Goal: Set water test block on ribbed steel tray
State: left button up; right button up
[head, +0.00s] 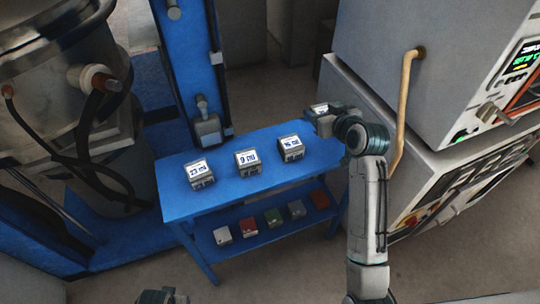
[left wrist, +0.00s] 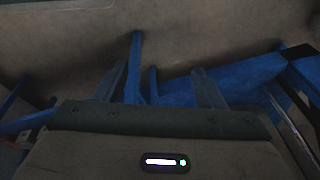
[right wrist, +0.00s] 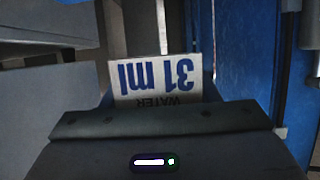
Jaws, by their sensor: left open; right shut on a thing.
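My right gripper (head: 326,118) is shut on a block (head: 320,108) and holds it beyond the far right corner of the blue table (head: 235,197). In the right wrist view the block (right wrist: 155,82) has a white label reading "31 ml" and "WATER", upside down. My left gripper (left wrist: 160,85) is open and empty, with the floor and blue table frame beyond it. Three grey blocks on the tabletop read 23 ml (head: 199,173), 9 ml (head: 247,161) and about 16 ml (head: 291,147). I cannot make out a ribbed steel tray.
A lower shelf (head: 235,246) holds several small coloured blocks. A large grey machine (head: 425,60) with a tan pipe (head: 403,105) stands close to my right arm. A metal tank (head: 60,100) with black hoses is at the left. A blue column (head: 190,70) rises behind the table.

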jog(key=shift+w+f, duration=0.2)
send_over(315, 143)
notch_tip(315, 143, down, 6)
jog(key=shift+r, duration=0.1)
notch_tip(315, 143, down, 3)
jog(key=shift+f+b, duration=0.1)
jog(key=shift+b, duration=0.2)
jog(key=shift+f, duration=0.4)
jog(key=o, duration=1)
jog(key=shift+f, duration=0.1)
jog(key=shift+c, duration=0.2)
pick_arm(q)
jog(key=r, duration=0.2)
jog(key=shift+w+d+r, duration=0.15)
jog(key=shift+w+r, duration=0.05)
jog(key=shift+r, duration=0.2)
